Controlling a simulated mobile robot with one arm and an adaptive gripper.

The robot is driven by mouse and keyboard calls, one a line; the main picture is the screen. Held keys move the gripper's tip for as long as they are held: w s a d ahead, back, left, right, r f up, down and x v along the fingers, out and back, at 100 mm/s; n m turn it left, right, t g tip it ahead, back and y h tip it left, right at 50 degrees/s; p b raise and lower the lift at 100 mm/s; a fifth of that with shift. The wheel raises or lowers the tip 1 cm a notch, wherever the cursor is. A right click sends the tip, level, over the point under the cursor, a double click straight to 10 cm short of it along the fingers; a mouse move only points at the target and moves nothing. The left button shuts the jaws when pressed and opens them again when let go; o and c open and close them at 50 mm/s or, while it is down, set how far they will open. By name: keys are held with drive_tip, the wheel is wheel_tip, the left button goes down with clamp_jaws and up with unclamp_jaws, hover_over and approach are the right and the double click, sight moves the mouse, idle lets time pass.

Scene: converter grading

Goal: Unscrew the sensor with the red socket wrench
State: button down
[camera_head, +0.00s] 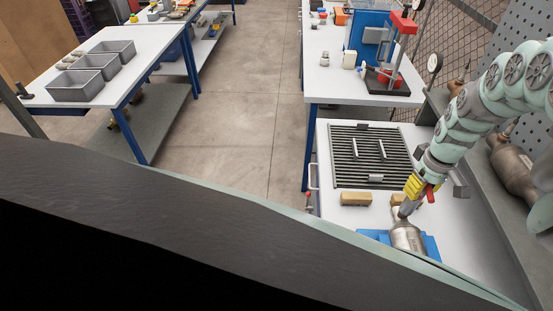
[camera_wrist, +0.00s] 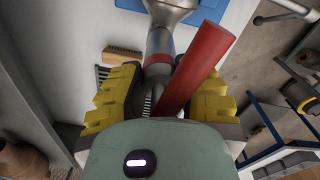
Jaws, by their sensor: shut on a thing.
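My gripper (camera_head: 414,188) has yellow finger pads and is shut on the red socket wrench (camera_head: 431,193) at the right of the head view. In the wrist view the pads of my gripper (camera_wrist: 163,92) stand either side of the wrench's grey shaft, and its red handle (camera_wrist: 199,68) slants up to the right. The shaft points toward a metal converter (camera_head: 405,238), also at the top of the wrist view (camera_wrist: 172,8). I cannot tell whether the wrench touches it. The converter sits on a blue holder (camera_head: 431,246). The sensor is not distinguishable; the wrench and gripper cover that spot.
A dark slatted grate (camera_head: 343,169) lies behind on the white bench, with wooden-backed brushes (camera_head: 355,199) in front of it. A red-topped press (camera_head: 402,45) stands on the far bench. Grey bins (camera_head: 82,87) stand on the left table. The aisle floor (camera_head: 240,100) is clear.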

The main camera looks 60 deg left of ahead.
drive_tip(key=shift+f+b, duration=0.5)
drive_tip(key=shift+f, duration=0.15)
idle(0.3)
drive_tip(key=n+p, duration=0.1)
drive_tip(key=n, duration=0.1)
drive_tip(key=shift+r+n, duration=0.1)
drive_tip(key=shift+n, duration=0.2)
drive_tip(key=n, duration=0.3)
drive_tip(key=shift+w, duration=0.1)
drive_tip(key=shift+n, duration=0.5)
drive_tip(key=n, duration=0.5)
drive_tip(key=shift+w+b, duration=0.1)
drive_tip(key=shift+b, duration=0.2)
